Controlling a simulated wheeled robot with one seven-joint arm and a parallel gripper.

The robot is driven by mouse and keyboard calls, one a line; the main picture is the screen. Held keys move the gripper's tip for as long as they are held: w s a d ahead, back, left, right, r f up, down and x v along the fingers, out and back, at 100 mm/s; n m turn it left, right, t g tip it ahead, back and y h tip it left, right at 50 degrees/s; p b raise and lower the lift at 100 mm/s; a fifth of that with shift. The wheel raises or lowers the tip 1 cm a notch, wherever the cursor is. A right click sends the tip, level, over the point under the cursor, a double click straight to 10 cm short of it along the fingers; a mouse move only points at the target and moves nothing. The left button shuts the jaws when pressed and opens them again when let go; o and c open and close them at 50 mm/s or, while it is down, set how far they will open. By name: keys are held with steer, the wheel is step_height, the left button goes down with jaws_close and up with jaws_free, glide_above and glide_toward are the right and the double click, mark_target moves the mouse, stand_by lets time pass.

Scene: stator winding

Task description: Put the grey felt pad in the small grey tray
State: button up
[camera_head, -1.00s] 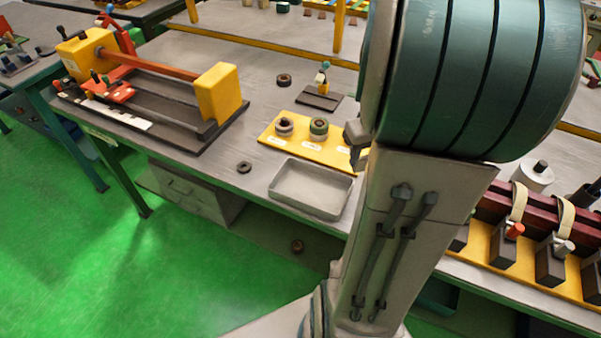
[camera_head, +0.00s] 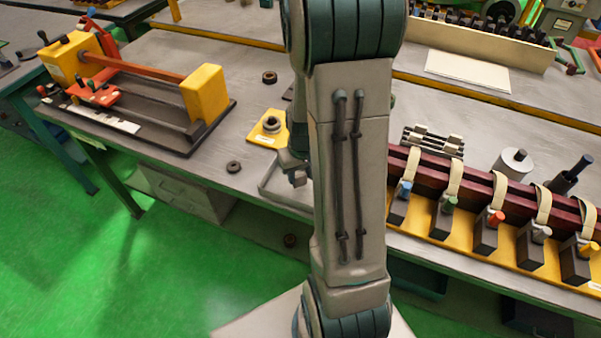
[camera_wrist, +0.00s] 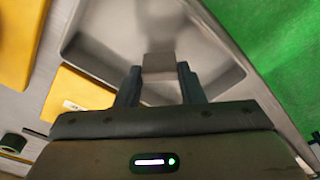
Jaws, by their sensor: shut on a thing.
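The small grey tray (camera_head: 271,190) stands at the table's front edge in the head view, mostly hidden behind my arm. In the wrist view, the tray (camera_wrist: 115,28) fills the upper middle, and its floor looks empty. My gripper (camera_wrist: 159,78) is shut on a small grey block-like piece, which I take for the grey felt pad (camera_wrist: 159,63). The pad sits between the fingertips and shows over the tray's inside. How high it is above the floor I cannot tell. In the head view, my gripper (camera_head: 297,178) is partly hidden by my arm, and I cannot make out the pad.
A yellow board (camera_head: 262,139) with a ring-shaped part lies behind the tray. A dark ring (camera_head: 233,167) lies left of the tray. A yellow-ended winding machine (camera_head: 203,95) stands at the left. A yellow rack (camera_head: 455,243) with coloured-tipped blocks is at the right.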

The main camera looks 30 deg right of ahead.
steer(key=shift+f, duration=0.4)
steer(key=shift+f, duration=0.1)
steer(key=shift+f, duration=0.15)
steer(key=o, duration=1)
steer(key=shift+c, duration=0.2)
